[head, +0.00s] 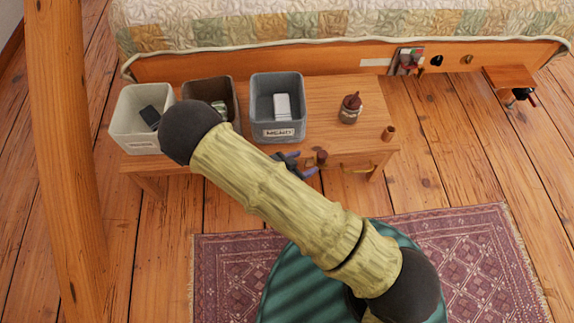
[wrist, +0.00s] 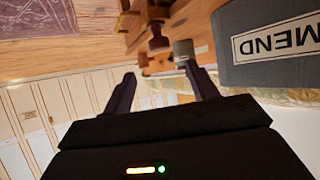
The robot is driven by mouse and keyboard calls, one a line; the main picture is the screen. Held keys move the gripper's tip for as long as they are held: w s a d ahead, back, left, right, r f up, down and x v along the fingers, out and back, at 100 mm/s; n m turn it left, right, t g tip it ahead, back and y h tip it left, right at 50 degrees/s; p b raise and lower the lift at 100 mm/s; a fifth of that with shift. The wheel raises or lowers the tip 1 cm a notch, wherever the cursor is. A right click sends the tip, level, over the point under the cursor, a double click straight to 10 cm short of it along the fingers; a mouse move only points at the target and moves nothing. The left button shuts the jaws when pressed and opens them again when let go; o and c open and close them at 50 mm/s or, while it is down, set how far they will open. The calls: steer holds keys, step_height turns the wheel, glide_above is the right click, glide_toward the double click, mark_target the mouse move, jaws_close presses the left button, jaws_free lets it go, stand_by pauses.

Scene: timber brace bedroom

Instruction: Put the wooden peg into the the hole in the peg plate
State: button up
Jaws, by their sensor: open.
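My gripper (head: 297,163) is at the front edge of the low wooden table, in front of the grey bin, mostly behind my arm. Its dark fingers show spread and empty in the wrist view (wrist: 163,85). A small upright wooden cylinder (head: 388,133), likely the wooden peg, stands at the table's right end, right of my gripper. A darker brown knob-like piece (head: 321,157) is just right of the fingers; I cannot tell whether it belongs to the table. The peg plate is not clearly identifiable; the bed's side rail has a dark round hole (head: 436,60).
On the table (head: 315,95) stand a white bin (head: 140,147), a brown bin (head: 207,88), the grey bin (head: 278,133) and a brown bottle (head: 350,108). A wooden post (head: 62,150) rises at left. A small shelf (head: 512,76) juts out at right. Floor right of the table is clear.

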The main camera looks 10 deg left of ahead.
steer(key=p+v, duration=0.1)
steer(key=v, duration=0.6)
steer(key=shift+p, duration=0.4)
stand_by(0.3)
steer(key=w+d+r+n+g+y, duration=0.35)
steer(key=w+r+y, duration=0.35)
steer(key=w+r, duration=0.4)
steer(key=s+d+r+n+g, duration=0.2)
steer(key=s+d+r, duration=0.45)
steer(key=d, duration=0.35)
steer(key=s+d+r+n+g, duration=0.2)
steer(key=s+d+r, duration=0.4)
steer(key=d, duration=0.4)
step_height(320, 180, up, 39)
steer(key=w+p, duration=0.1)
steer(key=p, duration=3.7)
steer(key=shift+a+y, duration=0.25)
steer(key=shift+y, duration=0.05)
steer(key=shift+f+t, duration=0.15)
steer(key=shift+t, duration=0.1)
